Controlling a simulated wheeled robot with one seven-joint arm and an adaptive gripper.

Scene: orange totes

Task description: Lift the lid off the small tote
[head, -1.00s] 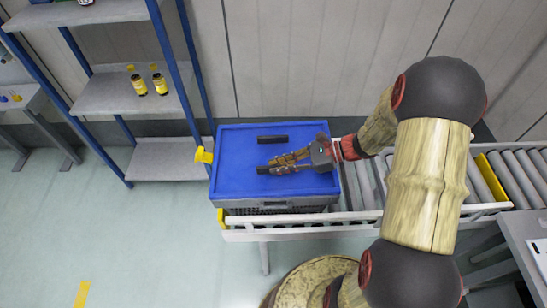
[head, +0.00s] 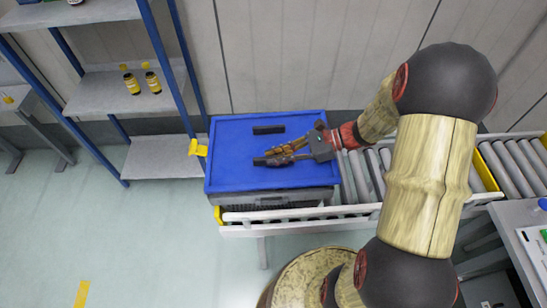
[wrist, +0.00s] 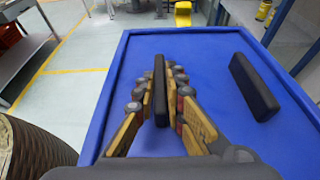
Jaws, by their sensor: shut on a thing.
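The small tote (head: 275,201) is a grey box on the conveyor, mostly hidden under its blue lid (head: 232,150). The lid has two black bar handles. My gripper (head: 273,158) is over the near part of the lid in the head view. In the wrist view, my gripper (wrist: 160,75) is shut on the near handle (wrist: 159,88), with fingers on both sides. The far handle (head: 268,130) is free; it also shows in the wrist view (wrist: 253,86). More grey wall shows below the lid's front edge, but I cannot tell whether the lid is fully clear of the tote.
A yellow stop (head: 197,148) is at the tote's left. A grey shelf rack with blue posts (head: 185,70) stands at the back left, holding two bottles (head: 142,82). Conveyor rollers (head: 513,165) run to the right. A wall is close behind. Open floor lies at the front left.

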